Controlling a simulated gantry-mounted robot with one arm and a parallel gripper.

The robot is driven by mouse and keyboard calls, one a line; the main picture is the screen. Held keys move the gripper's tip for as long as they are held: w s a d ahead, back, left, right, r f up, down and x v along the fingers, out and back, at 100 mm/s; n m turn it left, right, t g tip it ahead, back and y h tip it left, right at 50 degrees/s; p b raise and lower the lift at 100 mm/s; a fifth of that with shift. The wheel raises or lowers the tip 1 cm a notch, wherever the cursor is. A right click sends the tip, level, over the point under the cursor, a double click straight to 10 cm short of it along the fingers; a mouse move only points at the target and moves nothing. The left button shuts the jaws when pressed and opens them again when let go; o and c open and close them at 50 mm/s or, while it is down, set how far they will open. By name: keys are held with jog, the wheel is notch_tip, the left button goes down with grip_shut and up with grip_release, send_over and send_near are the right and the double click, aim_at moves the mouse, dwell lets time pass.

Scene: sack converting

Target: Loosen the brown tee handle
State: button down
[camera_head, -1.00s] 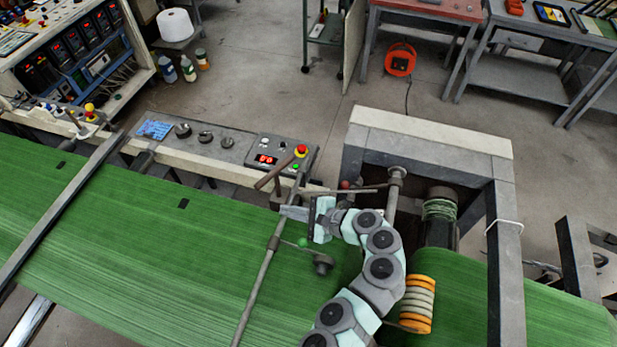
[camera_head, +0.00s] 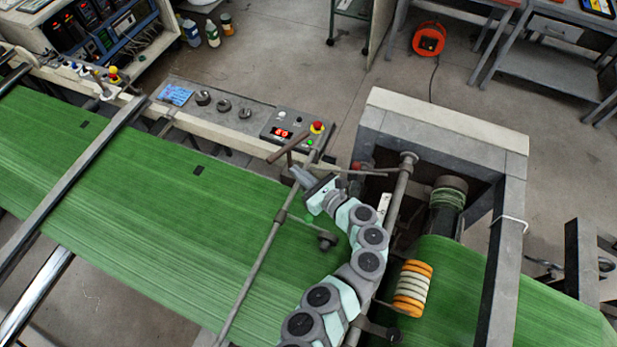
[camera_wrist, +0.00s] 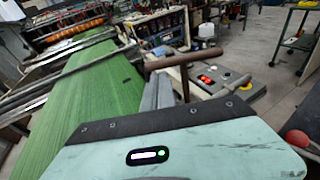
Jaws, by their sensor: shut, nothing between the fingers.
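The brown tee handle (camera_head: 288,148) stands on a thin stem at the far edge of the green web (camera_head: 150,190), beside the control box. Its bar and stem also show in the wrist view (camera_wrist: 183,59), just beyond my gripper body. My gripper (camera_head: 297,173) is shut and empty, its fingers pointing up-left close below the handle in the head view. In the wrist view the grey fingers (camera_wrist: 158,92) are left of the handle's stem. I cannot tell whether they touch it; no grip on it shows.
The control box (camera_head: 298,128) with a red button and lit display sits behind the handle. A red ball knob (camera_head: 357,166) and grey rods are right of my gripper. A long rod (camera_head: 255,260) crosses the web. A grey frame (camera_head: 445,125) stands at right.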

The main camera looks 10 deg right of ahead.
aim_at(279, 157)
jog(key=shift+p+x, duration=0.35)
jog(key=shift+x, duration=2.6)
jog(key=shift+w, duration=0.1)
